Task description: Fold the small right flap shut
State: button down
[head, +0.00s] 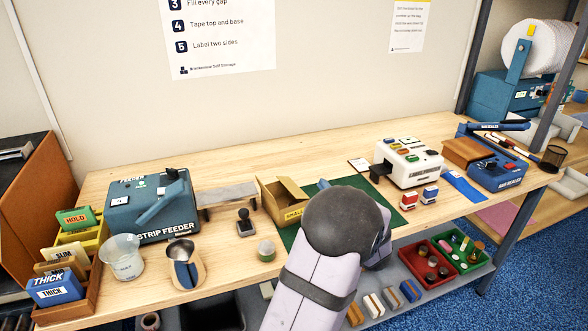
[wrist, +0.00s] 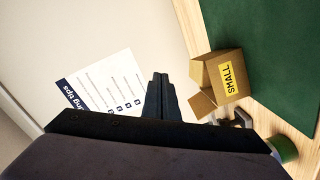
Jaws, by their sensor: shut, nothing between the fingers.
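The small brown carton (head: 268,210) stands on the bench, partly on the green mat, left of my arm in the head view. It carries a yellow SMALL label, and its top flaps stand open. In the wrist view the carton (wrist: 213,92) lies right of my fingers, with flaps sticking out toward them. I cannot tell which of these is the small right flap. My gripper (wrist: 160,78) is shut and empty, with the fingertips apart from the carton in the picture.
The green mat (wrist: 262,45) lies beside the carton. A label printer (head: 408,163) is at the right. The wall is close behind the bench.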

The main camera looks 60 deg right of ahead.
jog(key=m+y, duration=0.1)
jog(key=m, duration=0.3)
jog(key=w+m+t+y, duration=0.1)
jog(key=m+y, duration=0.1)
jog(key=m, duration=0.2)
jog(key=w+r+m+y+p, duration=0.1)
jog(key=m, duration=0.4)
jog(key=shift+y, duration=0.4)
jog(key=shift+w+d+t, duration=0.1)
jog(key=shift+t, duration=0.2)
jog(key=p, duration=0.2)
send_over(293, 191)
jog(key=s, duration=0.2)
jog(key=shift+w+d+f, duration=0.15)
jog(key=shift+d+f, duration=0.05)
jog(key=shift+f, duration=0.3)
jog(key=shift+w+d+f, duration=0.1)
jog(key=shift+d+f, duration=0.1)
jog(key=shift+f, duration=0.25)
jog(key=f, duration=0.1)
jog(key=w+f+p, duration=0.1)
jog(key=shift+a+f, duration=0.15)
jog(key=shift+f, duration=0.2)
jog(key=shift+w+a+f+p, duration=0.1)
jog(key=shift+f+p, duration=0.05)
jog(key=shift+f, duration=0.2)
jog(key=shift+w+a+f+p, duration=0.1)
jog(key=shift+f+p, duration=0.05)
jog(key=shift+f, duration=0.2)
